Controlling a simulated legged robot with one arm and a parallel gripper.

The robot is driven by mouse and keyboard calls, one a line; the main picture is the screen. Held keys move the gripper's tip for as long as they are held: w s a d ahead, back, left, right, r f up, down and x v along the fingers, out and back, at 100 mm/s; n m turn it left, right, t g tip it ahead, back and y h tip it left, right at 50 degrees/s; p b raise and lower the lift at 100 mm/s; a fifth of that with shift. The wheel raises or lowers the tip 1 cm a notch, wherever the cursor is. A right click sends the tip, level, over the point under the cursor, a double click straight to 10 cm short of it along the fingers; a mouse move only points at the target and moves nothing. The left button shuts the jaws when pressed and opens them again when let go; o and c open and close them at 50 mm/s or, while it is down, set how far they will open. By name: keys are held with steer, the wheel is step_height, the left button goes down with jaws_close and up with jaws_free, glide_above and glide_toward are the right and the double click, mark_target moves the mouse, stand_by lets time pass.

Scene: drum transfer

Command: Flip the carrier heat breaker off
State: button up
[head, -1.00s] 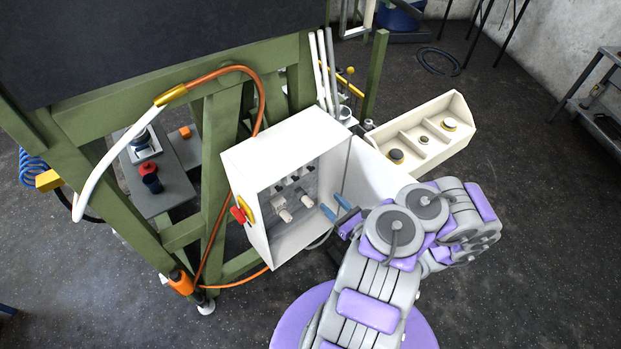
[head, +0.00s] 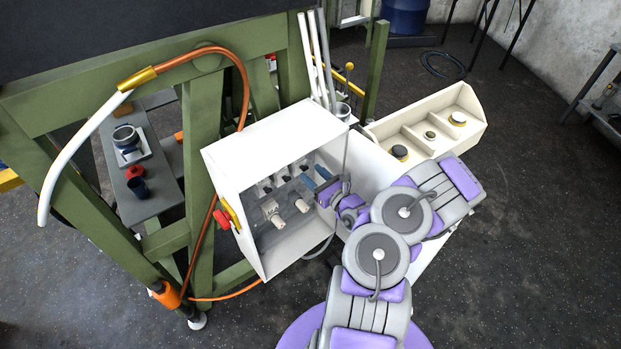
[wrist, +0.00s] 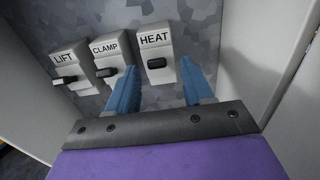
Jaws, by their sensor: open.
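The HEAT breaker (wrist: 154,42) is a pale block with a black toggle (wrist: 157,63), at the right end of a labelled row in the wrist view. The CLAMP breaker (wrist: 104,50) and LIFT breaker (wrist: 68,62) are to its left. The row sits inside the open white cabinet (head: 235,150) in the head view. My gripper (wrist: 160,72) is open, its blue fingers pointing at the panel on either side of the HEAT toggle's lower end. Contact with the breaker cannot be told. My gripper (head: 317,180) also shows inside the cabinet opening.
Two white knobs (head: 272,212) stick out below the breakers. The cabinet's open door and side wall are close to my gripper's right. A cream divided tray (head: 435,120) is behind my arm. An orange hose (head: 240,80) runs along the green frame (head: 205,140).

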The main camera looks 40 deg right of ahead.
steer(key=shift+w+a+r+b, duration=0.15)
steer(key=shift+w+b, duration=0.3)
steer(key=shift+w, duration=0.45)
steer(key=shift+c, duration=0.2)
steer(key=c, duration=0.3)
jaws_close()
